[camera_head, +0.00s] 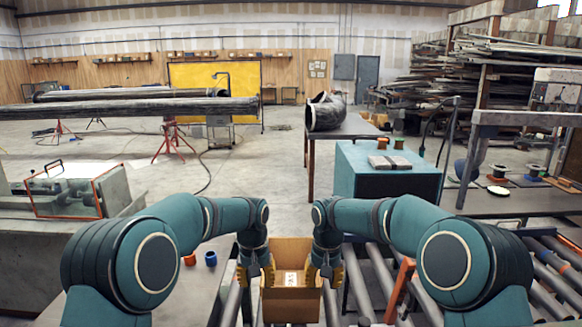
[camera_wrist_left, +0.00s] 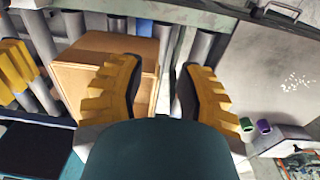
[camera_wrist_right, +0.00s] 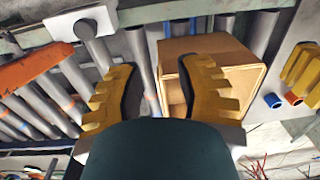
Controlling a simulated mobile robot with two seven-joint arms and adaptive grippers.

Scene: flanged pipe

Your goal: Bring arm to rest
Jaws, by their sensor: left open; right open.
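My left gripper (camera_head: 255,272) hangs at the left side of an open tan box (camera_head: 291,302), its yellow fingers spread and empty. My right gripper (camera_head: 325,270) hangs at the box's right side, also open and empty. In the left wrist view, the box (camera_wrist_left: 100,75) lies below and left of the spread fingers (camera_wrist_left: 158,78). In the right wrist view, the box (camera_wrist_right: 222,75) lies below and right of the spread fingers (camera_wrist_right: 158,78). Both arms are bent inward in front of me. Whether any finger touches the box is unclear.
The box stands on metal rollers (camera_head: 375,280). Small orange (camera_head: 190,260) and blue (camera_head: 210,258) rings lie on the surface to the left. An orange bracket (camera_head: 400,285) stands right of my right gripper. A dark pipe elbow (camera_head: 325,112) rests on a table farther back.

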